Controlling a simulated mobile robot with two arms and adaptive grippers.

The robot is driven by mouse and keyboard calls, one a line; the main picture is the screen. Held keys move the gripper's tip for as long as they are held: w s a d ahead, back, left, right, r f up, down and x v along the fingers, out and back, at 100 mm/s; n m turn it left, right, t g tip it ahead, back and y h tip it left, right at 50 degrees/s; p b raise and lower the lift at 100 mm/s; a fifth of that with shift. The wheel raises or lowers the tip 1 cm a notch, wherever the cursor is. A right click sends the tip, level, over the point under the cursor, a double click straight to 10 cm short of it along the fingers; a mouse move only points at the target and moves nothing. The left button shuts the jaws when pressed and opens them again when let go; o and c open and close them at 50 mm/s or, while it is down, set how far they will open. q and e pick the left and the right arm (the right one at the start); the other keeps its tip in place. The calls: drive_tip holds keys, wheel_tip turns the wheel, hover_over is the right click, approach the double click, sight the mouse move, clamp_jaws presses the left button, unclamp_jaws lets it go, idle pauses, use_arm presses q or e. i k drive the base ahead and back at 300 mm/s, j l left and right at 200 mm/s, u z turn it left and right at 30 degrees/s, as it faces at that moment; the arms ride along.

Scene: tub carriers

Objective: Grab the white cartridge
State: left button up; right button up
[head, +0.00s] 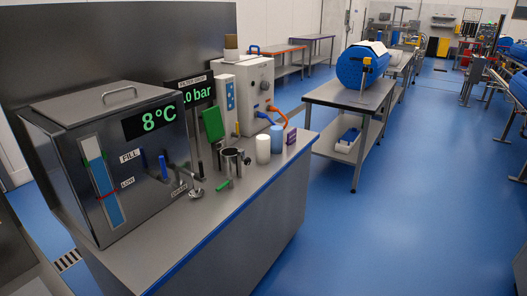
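A white cartridge (263,149), a short upright cylinder, stands on the grey metal bench (212,221) near its right end. A light blue cylinder (277,139) of similar size stands close beside it on the right. A steel cup-like holder (232,162) with a green handle stands to the left of the white cartridge. Neither of my grippers shows in the head view.
A steel tank (85,180) with a lid, gauge and "8°C" display fills the bench's left side. A pressure display (197,95) and a grey machine (248,90) with hoses stand behind. A small purple block (291,136) is near the cylinders. Blue floor (390,230) is clear at right.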

sight(262, 142)
drive_tip(key=i+l+u, duration=0.3)
drive_tip(key=i+l, duration=0.4)
drive_tip(key=l, duration=0.05)
